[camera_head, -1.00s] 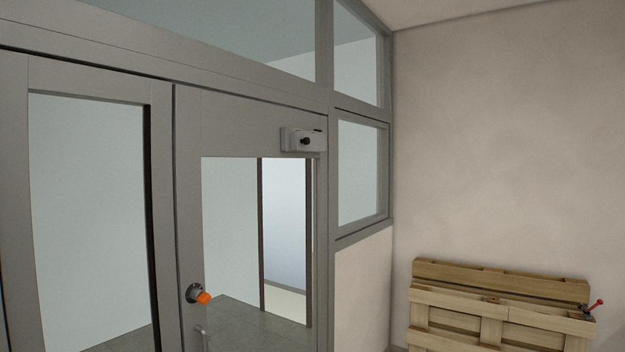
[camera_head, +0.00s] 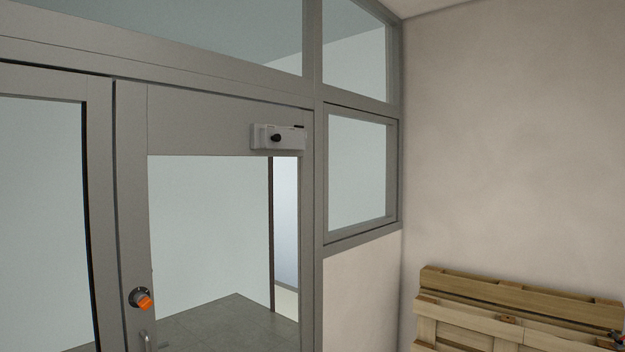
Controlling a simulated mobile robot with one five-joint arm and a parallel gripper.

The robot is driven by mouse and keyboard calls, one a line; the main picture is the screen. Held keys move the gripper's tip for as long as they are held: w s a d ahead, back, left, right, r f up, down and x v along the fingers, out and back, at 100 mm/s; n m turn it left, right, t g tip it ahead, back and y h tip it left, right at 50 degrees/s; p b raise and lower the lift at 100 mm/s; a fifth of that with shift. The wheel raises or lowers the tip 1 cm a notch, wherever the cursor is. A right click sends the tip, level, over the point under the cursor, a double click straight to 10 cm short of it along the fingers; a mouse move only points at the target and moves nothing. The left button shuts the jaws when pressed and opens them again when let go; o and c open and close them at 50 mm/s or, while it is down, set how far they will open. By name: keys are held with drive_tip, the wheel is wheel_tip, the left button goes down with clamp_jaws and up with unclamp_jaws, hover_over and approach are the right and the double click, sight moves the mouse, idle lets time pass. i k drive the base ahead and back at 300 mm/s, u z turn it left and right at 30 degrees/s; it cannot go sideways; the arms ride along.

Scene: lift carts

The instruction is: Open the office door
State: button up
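The office door (camera_head: 215,128) is a grey metal-framed door with a large glass pane, and it looks shut in its frame. A round knob with an orange front (camera_head: 143,299) sits on its left stile. A metal handle (camera_head: 146,340) shows just below the knob, cut off by the bottom edge of the picture. My gripper is not in view.
Another glazed grey panel (camera_head: 98,200) stands left of the door. To the right are a fixed window (camera_head: 357,172) and a plain wall (camera_head: 510,130). Wooden pallets (camera_head: 520,300) lean against that wall at the lower right. A tiled floor shows through the glass.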

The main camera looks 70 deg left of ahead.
sight(147, 119)
drive_tip(key=i, duration=2.15)
drive_tip(key=u, duration=3.65)
drive_tip(key=i, duration=1.1)
drive_tip(key=z, duration=0.1)
